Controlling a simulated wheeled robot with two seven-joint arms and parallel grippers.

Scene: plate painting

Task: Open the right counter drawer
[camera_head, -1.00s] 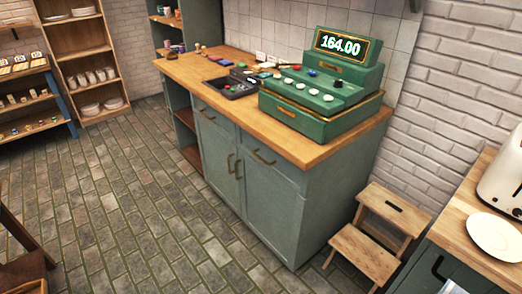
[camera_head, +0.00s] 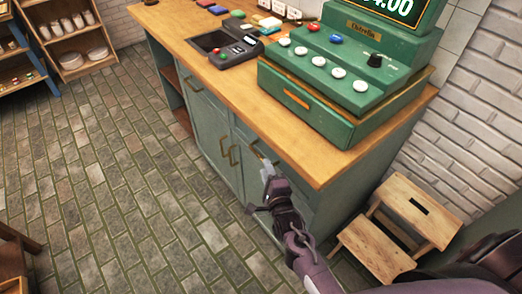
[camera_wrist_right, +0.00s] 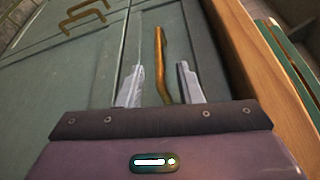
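The right counter drawer (camera_head: 247,134) is a grey-green front under the wooden countertop, and it looks closed. Its brass bar handle (camera_wrist_right: 160,62) runs between the two fingers of my right gripper (camera_wrist_right: 156,84) in the right wrist view. The fingers are apart, one on each side of the handle, with visible gaps. In the head view my right gripper (camera_head: 266,170) is at the drawer front and partly hides the handle (camera_head: 262,152). My left gripper is not in view.
A green cash register (camera_head: 345,75) stands on the wooden countertop (camera_head: 290,150) above the drawer. Two cabinet door handles (camera_head: 229,152) are left of my gripper. A wooden step stool (camera_head: 385,240) stands to the right.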

